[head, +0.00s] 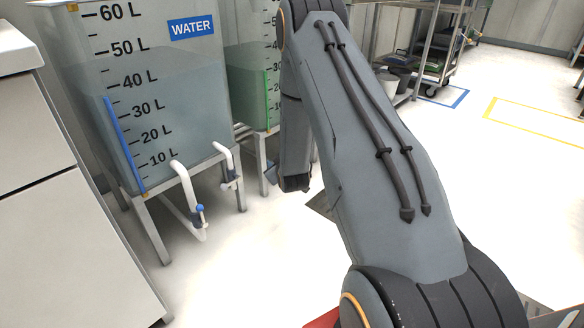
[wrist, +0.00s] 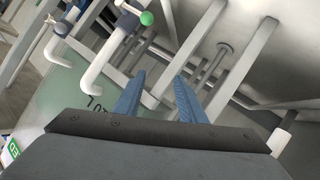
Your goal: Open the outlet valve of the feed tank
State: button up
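The feed tank appears to be the rear tank with a green level strip (head: 245,85), partly hidden behind my arm in the head view. The wrist view shows its pale green wall (wrist: 62,100) and part of a green label (wrist: 13,150). A white outlet pipe (wrist: 107,55) there carries a valve with a round green knob (wrist: 146,18), near the top edge. I cannot tell the valve's setting. My gripper (wrist: 160,78) is open and empty, its two blue fingers apart and clear of the knob in the picture. In the head view my arm hides the valve.
The water tank (head: 150,70) stands at the left, with white outlet pipes (head: 188,195) and a blue knob (head: 200,208) low in front. Metal stand legs (wrist: 200,35) cross the wrist view. A white cabinet (head: 65,220) is nearest left.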

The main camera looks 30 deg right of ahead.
jog(key=s+d+f+n+t+h, duration=0.1)
jog(key=s+d+f+t+h, duration=0.25)
jog(key=d+f, duration=0.45)
jog(key=shift+t+y, duration=0.25)
jog(key=shift+y, duration=0.2)
jog(key=shift+w+a+f+b+x, duration=0.15)
jog(key=shift+a+b+x, duration=0.15)
jog(key=shift+b+x, duration=0.75)
jog(key=shift+w+a+f+b+x, duration=0.15)
jog(key=shift+a+b+x, duration=0.15)
jog(key=shift+x, duration=1.35)
jog(key=shift+a+f+b+x, duration=0.2)
jog(key=shift+b+x, duration=0.5)
jog(key=shift+x, duration=0.6)
jog(key=shift+a, duration=0.1)
grip_shut()
